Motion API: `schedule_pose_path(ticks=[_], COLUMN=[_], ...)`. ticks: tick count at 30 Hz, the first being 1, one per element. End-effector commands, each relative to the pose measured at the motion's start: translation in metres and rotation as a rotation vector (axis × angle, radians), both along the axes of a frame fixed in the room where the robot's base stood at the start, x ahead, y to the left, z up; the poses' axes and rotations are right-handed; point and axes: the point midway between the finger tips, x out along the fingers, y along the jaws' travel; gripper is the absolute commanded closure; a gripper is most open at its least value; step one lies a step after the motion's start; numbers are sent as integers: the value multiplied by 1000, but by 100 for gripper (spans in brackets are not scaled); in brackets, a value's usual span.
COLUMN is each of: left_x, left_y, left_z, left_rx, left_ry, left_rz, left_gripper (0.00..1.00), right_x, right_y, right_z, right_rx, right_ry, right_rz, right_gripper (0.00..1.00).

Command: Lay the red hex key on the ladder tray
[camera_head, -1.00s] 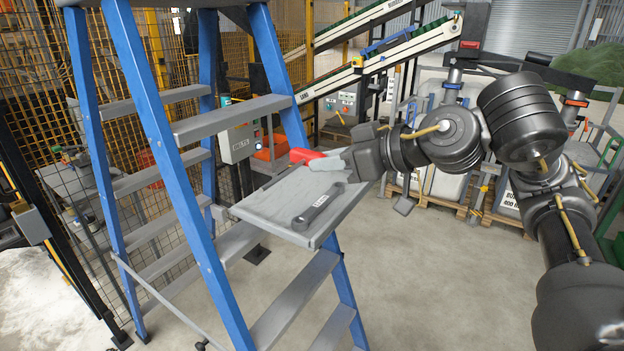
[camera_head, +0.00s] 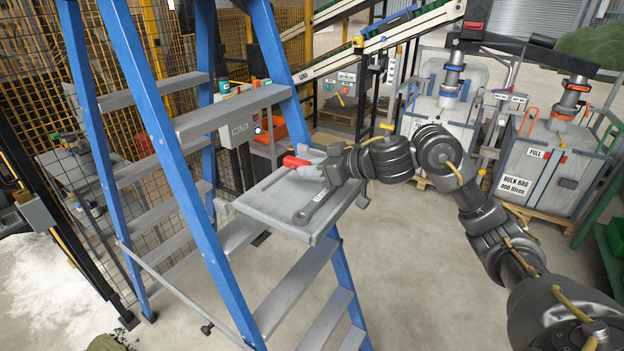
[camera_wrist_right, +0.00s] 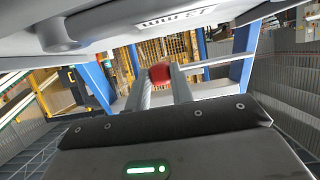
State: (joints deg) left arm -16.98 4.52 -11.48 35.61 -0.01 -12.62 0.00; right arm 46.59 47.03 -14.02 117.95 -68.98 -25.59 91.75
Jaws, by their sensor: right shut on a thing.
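The red hex key (camera_head: 295,162) shows as a short red piece at the far side of the grey ladder tray (camera_head: 262,198). My right gripper (camera_head: 308,170) is low over the tray, reaching in from the right, and is shut on the key. In the right wrist view the red key (camera_wrist_right: 160,73) sits between the tips of the two fingers (camera_wrist_right: 162,86). Most of the key is hidden, and I cannot tell whether it touches the tray. My left gripper is not in view.
A grey spanner (camera_head: 318,204) lies on the tray close beside my right gripper. The blue ladder (camera_head: 180,180) stands left of my arm. A grey control box (camera_head: 238,130) is behind it. Bulk bag bins (camera_head: 545,165) stand at the right. The floor in front is clear.

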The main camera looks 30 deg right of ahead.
Motion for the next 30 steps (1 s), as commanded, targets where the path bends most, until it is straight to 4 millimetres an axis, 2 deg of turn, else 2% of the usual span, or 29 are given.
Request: schedule_pose_path(ticks=[2,5,12,29,30], left_x=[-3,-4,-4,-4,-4], left_y=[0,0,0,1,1], left_z=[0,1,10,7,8], left_rx=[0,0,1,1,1], left_ry=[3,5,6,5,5], left_rz=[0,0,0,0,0], left_gripper=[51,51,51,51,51], right_x=[1,8,7,7,7], right_y=[0,-1,-2,-2,-2], right_z=[-1,-11,-37,-48,-48], right_rx=[1,3,0,-1,-1], right_ry=[0,5,4,2,2], right_rz=[0,-1,-1,-1,-1], right_gripper=[100,100,100,100,74])
